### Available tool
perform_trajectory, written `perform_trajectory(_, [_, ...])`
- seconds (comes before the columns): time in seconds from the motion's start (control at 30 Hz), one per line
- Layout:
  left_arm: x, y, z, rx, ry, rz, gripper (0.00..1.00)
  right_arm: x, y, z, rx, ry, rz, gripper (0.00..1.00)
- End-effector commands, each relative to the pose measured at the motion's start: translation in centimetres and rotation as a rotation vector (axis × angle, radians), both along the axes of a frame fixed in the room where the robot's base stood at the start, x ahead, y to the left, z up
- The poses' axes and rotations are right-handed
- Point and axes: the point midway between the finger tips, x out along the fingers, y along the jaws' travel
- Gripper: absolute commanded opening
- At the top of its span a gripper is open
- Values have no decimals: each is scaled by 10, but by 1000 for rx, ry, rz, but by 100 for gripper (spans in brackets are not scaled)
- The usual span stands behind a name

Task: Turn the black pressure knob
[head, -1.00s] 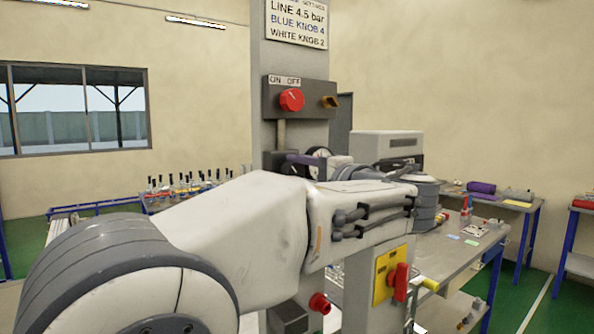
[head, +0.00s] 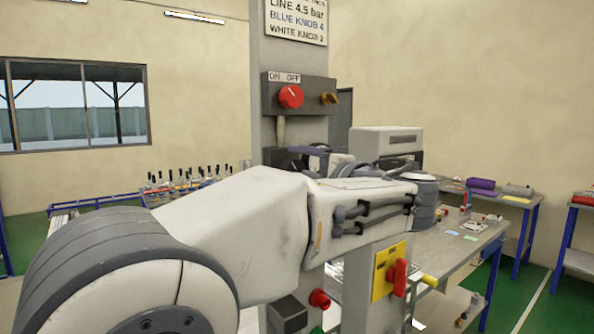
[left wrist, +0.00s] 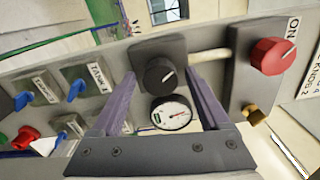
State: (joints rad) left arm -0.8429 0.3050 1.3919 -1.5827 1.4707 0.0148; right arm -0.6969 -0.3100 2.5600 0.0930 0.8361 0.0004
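I cannot tell whether the fingertips reach the knob's depth. In the head view my left arm covers most of the knob and gauge, and only part of the left gripper (head: 310,153) shows. My right gripper is not in view.
A red rotary switch (head: 291,96) marked ON OFF is on the column above, with a yellow-brown knob (head: 329,98) beside it. Blue-levered valves (left wrist: 76,90) line the panel. A yellow plate (head: 379,274) with a red handle is below my arm. Benches stand behind.

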Motion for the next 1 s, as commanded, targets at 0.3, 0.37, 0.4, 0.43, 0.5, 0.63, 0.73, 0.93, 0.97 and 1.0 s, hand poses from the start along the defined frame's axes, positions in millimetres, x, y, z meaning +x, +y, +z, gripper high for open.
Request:
perform_trajectory(0.3, [-8,-6,-1,-1,-2,-1,79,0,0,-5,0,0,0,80])
perform_trajectory(0.37, [-15,-12,-2,-1,-2,-3,79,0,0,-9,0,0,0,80])
perform_trajectory(0.4, [-21,-16,-3,-1,-2,-4,79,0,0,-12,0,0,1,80])
perform_trajectory(0.43, [-26,-20,-3,-2,-2,-4,79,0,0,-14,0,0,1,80])
perform_trajectory(0.5, [-38,-29,-3,-2,-3,-5,79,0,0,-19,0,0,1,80])
perform_trajectory(0.63, [-59,-44,-2,-2,-2,-5,79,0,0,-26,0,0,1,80])
perform_trajectory(0.73, [-71,-53,-2,0,-1,-4,79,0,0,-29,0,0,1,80])
perform_trajectory(0.93, [-84,-61,-1,0,0,0,79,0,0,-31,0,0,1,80])
perform_trajectory(0.97, [-85,-61,0,0,0,0,79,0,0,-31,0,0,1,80])
perform_trajectory(1.0, [-85,-62,0,0,0,0,79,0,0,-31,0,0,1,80])
